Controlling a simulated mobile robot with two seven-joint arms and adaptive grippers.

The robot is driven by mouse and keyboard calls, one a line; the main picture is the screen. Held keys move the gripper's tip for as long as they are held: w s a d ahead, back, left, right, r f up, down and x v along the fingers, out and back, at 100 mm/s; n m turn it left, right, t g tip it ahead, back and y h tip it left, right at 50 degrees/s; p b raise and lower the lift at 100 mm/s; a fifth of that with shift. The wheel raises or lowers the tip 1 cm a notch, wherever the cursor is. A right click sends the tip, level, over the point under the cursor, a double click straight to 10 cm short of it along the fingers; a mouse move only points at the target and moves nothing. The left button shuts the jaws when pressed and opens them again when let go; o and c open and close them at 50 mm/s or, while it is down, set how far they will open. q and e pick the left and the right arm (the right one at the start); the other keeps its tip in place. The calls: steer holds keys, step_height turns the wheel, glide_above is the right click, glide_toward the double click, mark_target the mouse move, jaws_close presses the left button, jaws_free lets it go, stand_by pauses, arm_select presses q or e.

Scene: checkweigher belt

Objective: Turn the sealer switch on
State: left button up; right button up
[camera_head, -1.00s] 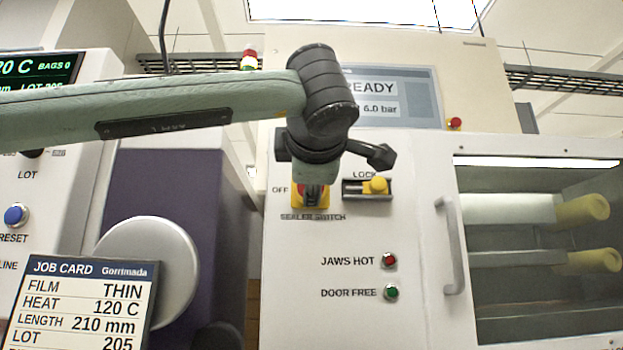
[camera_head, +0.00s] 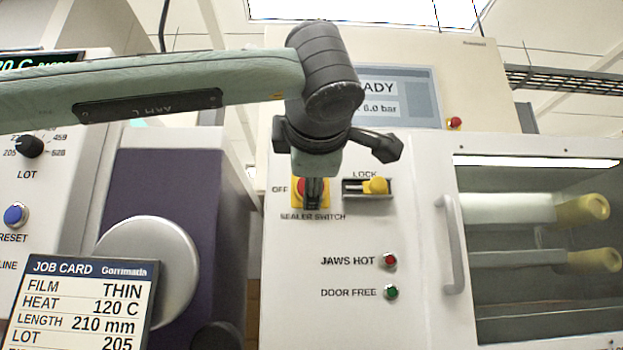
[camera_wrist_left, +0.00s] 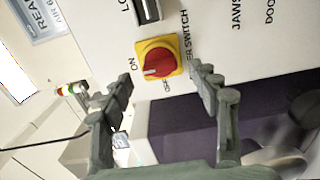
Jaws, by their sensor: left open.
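The sealer switch is a red rotary knob on a yellow square plate on the cream machine front. In the head view the switch (camera_head: 298,187) is partly hidden by my left gripper (camera_head: 314,190). An OFF label is left of it. In the left wrist view the whole switch (camera_wrist_left: 160,62) shows, turned sideways, with an ON label by its left edge. I cannot tell for certain which label the knob points to. My left gripper (camera_wrist_left: 164,82) is open, its fingers on either side of the view of the knob, with nothing between them. Contact is not visible. My right gripper is not in view.
A yellow lock knob (camera_head: 375,186) in a dark slot is just right of the switch. Jaws hot (camera_head: 389,260) and door free (camera_head: 391,293) lights are below. A door handle (camera_head: 451,245) stands out further right. A job card (camera_head: 82,305) is at lower left.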

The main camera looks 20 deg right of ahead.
arm_select(q)
steer(key=v, duration=0.9)
steer(key=shift+s, duration=0.25)
